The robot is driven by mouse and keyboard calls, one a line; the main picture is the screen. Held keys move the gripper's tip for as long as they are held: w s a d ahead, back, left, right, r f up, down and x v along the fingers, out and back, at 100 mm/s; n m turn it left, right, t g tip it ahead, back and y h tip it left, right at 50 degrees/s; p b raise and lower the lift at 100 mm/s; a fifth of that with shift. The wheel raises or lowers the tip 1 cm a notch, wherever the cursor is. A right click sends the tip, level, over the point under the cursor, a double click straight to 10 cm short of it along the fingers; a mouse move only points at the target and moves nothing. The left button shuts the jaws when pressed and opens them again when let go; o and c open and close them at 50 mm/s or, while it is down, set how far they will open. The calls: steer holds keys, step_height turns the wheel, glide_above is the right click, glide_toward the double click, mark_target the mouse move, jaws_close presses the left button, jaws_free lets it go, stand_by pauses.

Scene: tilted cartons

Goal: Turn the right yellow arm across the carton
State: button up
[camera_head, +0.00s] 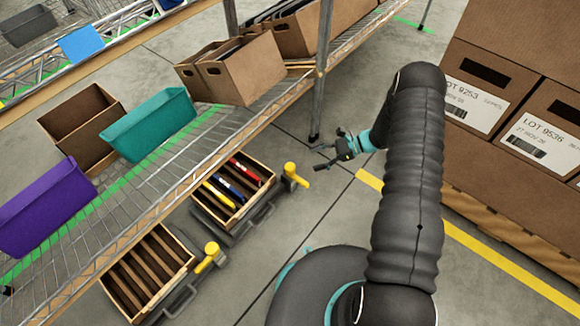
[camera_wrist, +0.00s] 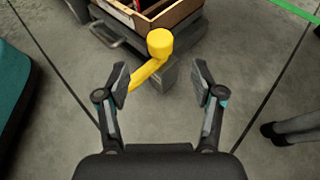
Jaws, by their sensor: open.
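The right yellow arm (camera_head: 292,174) has a thick round knob and sits at the right end of a wooden carton (camera_head: 206,213) on a dark base. In the wrist view its knob (camera_wrist: 160,42) is at the top middle, and its bar slants down to the left. The carton's corner (camera_wrist: 172,14) shows behind it. My gripper (camera_head: 331,150) is open and empty, to the right of the yellow arm and apart from it in the head view. In the wrist view the knob lies ahead of my open fingers (camera_wrist: 162,78).
A second divided carton (camera_head: 118,290) with its own yellow arm (camera_head: 208,256) stands at lower left. A wire shelf (camera_head: 130,190) with bins runs above both. A shelf post (camera_head: 319,90) stands behind my gripper. Large labelled boxes (camera_head: 540,125) fill the right. Floor between is clear.

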mark_target(292, 166)
steer(key=x, duration=1)
steer(key=shift+s+a+f, duration=0.1)
steer(key=shift+a, duration=0.1)
jaws_close()
